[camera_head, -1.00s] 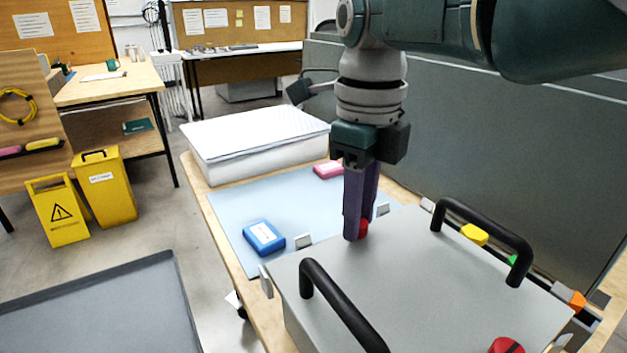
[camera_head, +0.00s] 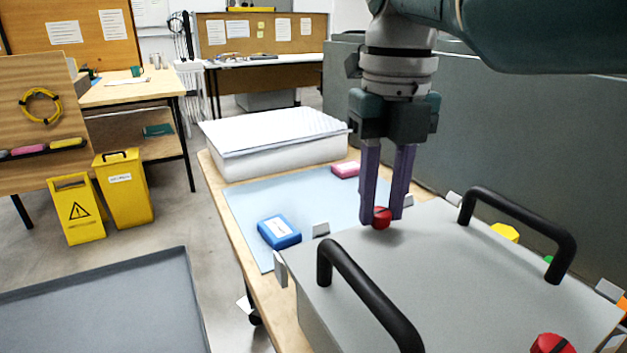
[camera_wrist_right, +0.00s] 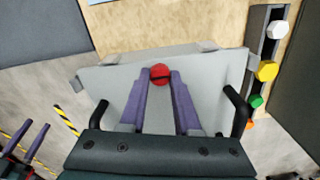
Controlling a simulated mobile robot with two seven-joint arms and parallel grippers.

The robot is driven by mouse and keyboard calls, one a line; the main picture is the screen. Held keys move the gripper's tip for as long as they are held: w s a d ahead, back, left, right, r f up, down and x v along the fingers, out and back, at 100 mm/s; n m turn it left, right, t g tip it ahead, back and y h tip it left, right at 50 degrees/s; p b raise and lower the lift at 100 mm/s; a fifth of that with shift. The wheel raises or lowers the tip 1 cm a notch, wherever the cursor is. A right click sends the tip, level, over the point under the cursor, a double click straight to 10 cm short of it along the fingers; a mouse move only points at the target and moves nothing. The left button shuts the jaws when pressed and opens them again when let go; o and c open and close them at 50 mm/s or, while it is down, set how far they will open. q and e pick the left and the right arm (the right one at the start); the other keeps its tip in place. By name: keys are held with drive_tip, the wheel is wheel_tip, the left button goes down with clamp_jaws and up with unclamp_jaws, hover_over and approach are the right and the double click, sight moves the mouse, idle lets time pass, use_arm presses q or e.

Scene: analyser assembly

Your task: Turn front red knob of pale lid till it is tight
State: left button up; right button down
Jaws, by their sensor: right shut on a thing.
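The pale grey lid (camera_head: 400,262) has two black handles and two red knobs. My right gripper (camera_head: 381,214) points down at the far edge of the lid. Its purple fingers are shut on the red knob (camera_head: 381,220) there, one on each side. In the right wrist view this knob (camera_wrist_right: 160,73) sits between the fingertips (camera_wrist_right: 160,76). The other red knob (camera_head: 552,344) is at the near right of the lid, with nothing on it. My left gripper (camera_wrist_right: 36,126) shows only in the right wrist view, off the lid, with its fingers apart and empty.
A black handle (camera_head: 365,290) stands on the lid's left and another (camera_head: 520,228) on its right. A blue box (camera_head: 279,232) and a pink block (camera_head: 345,170) lie on the light blue mat (camera_head: 250,205). Coloured pieces, one yellow (camera_head: 505,232), lie right of the lid.

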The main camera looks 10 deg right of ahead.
sight(381, 212)
drive_tip(key=shift+r, duration=0.1)
idle(0.3)
drive_tip(key=c, duration=0.6)
unclamp_jaws()
wheel_tip(381, 212, up, 10)
drive_tip(key=p, duration=0.1)
drive_tip(key=shift+p, duration=0.3)
